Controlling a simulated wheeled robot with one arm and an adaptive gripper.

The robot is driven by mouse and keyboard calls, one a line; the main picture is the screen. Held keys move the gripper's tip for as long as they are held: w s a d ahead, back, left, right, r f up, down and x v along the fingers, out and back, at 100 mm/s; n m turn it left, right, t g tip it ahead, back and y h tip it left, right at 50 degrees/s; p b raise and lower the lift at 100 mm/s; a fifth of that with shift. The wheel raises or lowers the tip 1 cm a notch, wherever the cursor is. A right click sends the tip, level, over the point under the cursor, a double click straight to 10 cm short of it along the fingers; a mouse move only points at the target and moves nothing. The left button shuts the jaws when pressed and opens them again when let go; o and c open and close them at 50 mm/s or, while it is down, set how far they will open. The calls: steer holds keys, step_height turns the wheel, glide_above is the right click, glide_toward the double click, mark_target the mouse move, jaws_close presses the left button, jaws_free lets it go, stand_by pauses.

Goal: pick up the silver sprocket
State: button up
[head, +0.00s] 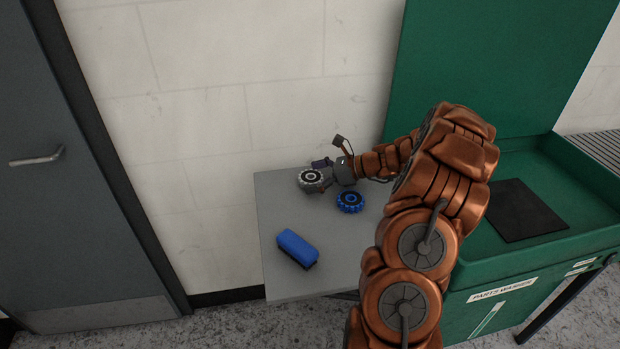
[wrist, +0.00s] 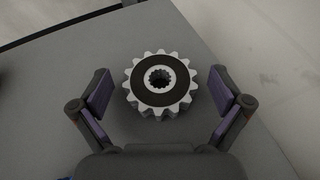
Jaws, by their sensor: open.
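The silver sprocket (wrist: 160,103) lies flat on the grey shelf, a toothed ring with a black face and a splined centre hole. In the head view the sprocket (head: 311,177) is near the shelf's back edge. My gripper (wrist: 160,98) is open, with one purple-padded finger on each side of the sprocket and a gap showing on both sides. In the head view my gripper (head: 318,176) is at the sprocket and its fingers are partly hard to make out.
A blue sprocket (head: 350,201) lies close to my gripper, on the shelf's right. A blue brush-like block (head: 297,249) lies nearer the front. The grey shelf (head: 275,205) is bare on its left. A wall stands behind it, and a green parts washer (head: 515,290) is on the right.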

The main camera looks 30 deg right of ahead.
steer(key=shift+c, duration=0.4)
steer(key=c, duration=1.5)
